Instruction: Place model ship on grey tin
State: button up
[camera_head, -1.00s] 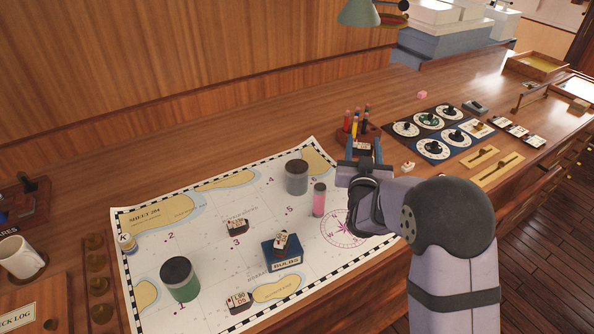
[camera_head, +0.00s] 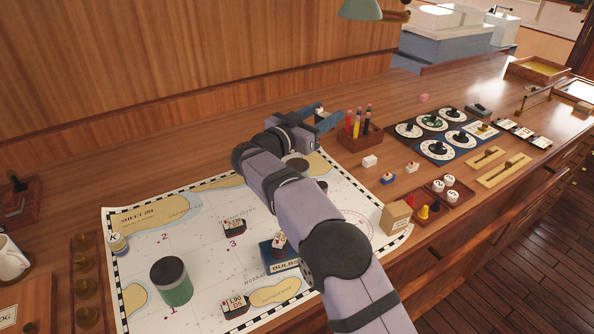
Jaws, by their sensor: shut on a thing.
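My gripper (camera_head: 321,115) is shut on a small, mostly hidden thing (camera_head: 320,110) with a whitish part showing, perhaps a model ship. It is raised over the back of the desk, left of the pencil holder. A small dark-hulled model ship with a white label (camera_head: 234,227) is on the chart, another (camera_head: 236,304) is near the front, and a third (camera_head: 279,240) sits on the blue BULBS box (camera_head: 272,262).
A green tin with a dark lid (camera_head: 171,282) stands on the chart (camera_head: 190,242) at left. A pencil holder (camera_head: 361,137) is right of my gripper. Small blocks, a cardboard box (camera_head: 396,217) and a piece tray (camera_head: 443,200) lie right of my arm.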

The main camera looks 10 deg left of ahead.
send_over(295, 167)
jog(key=f, duration=0.2)
jog(key=shift+n+y, duration=0.4)
jog(key=shift+w+f+p, duration=0.1)
jog(key=shift+f+p, duration=0.5)
jog(key=shift+f, duration=4.25)
jog(key=shift+f, duration=0.2)
jog(key=o, duration=1)
jog(key=shift+o, duration=0.2)
jog(key=shift+r, duration=0.2)
jog(key=b+v, duration=0.3)
jog(key=v, duration=0.9)
jog(key=shift+f, duration=0.2)
